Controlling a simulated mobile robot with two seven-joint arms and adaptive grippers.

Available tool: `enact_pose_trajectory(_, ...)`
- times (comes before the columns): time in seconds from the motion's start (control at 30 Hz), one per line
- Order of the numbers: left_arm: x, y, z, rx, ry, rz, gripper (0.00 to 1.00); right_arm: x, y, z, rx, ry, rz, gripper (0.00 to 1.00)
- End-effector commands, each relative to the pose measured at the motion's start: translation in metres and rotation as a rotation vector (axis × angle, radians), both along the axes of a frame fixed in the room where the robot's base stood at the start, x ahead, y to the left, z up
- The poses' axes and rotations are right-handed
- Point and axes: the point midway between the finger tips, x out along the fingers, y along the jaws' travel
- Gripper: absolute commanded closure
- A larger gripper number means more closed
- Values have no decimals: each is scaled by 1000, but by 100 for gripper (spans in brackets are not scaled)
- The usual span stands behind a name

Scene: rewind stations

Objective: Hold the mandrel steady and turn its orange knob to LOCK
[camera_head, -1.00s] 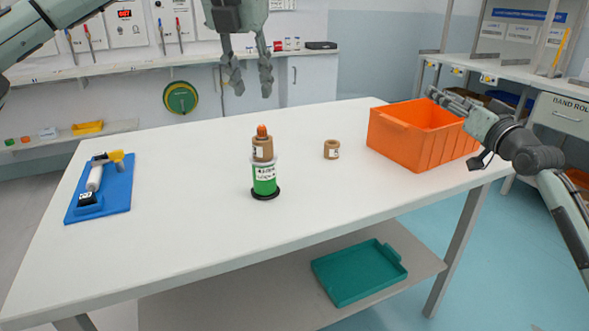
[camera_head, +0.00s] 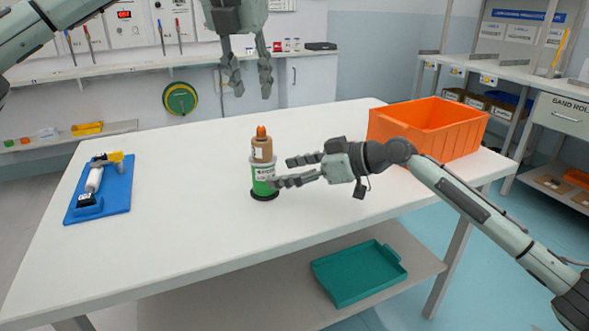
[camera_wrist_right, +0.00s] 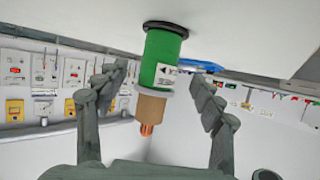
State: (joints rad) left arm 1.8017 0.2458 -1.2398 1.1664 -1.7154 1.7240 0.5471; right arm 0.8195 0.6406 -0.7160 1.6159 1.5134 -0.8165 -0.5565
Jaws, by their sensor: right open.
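The mandrel (camera_head: 263,178) stands upright on the table: a green labelled cylinder on a black base, a brown roll (camera_head: 262,149) above it, and the orange knob (camera_head: 261,131) on top. It shows upside down in the right wrist view (camera_wrist_right: 160,62), with the knob (camera_wrist_right: 146,129) lowest. My right gripper (camera_head: 281,173) is open, level with the green part and close on its right; the lower finger overlaps its edge in the head view. In the wrist view the mandrel lines up between the fingers (camera_wrist_right: 158,74). My left gripper (camera_head: 252,88) is open and empty, high above the knob.
An orange crate (camera_head: 420,158) stands at the table's right end. A blue board (camera_head: 110,199) with a yellow-handled tool lies at the left. A teal tray (camera_head: 350,283) is on the lower shelf. The table around the mandrel's left and front is clear.

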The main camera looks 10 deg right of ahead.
Motion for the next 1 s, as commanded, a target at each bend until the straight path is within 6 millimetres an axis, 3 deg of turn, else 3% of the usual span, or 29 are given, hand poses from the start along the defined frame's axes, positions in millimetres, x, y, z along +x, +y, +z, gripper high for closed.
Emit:
enact_pose_trajectory(0.2,0,0,0,0,0,0,66,17,29,-13,2,-1,-1,33)
enact_pose_trajectory(0.4,0,0,0,0,0,0,66,27,45,-21,1,0,-2,33)
enact_pose_trajectory(0.77,0,0,0,0,0,0,66,30,49,-23,2,-1,-3,33)
enact_pose_trajectory(1.0,0,0,0,0,0,0,66,30,49,-23,2,-1,-3,61)
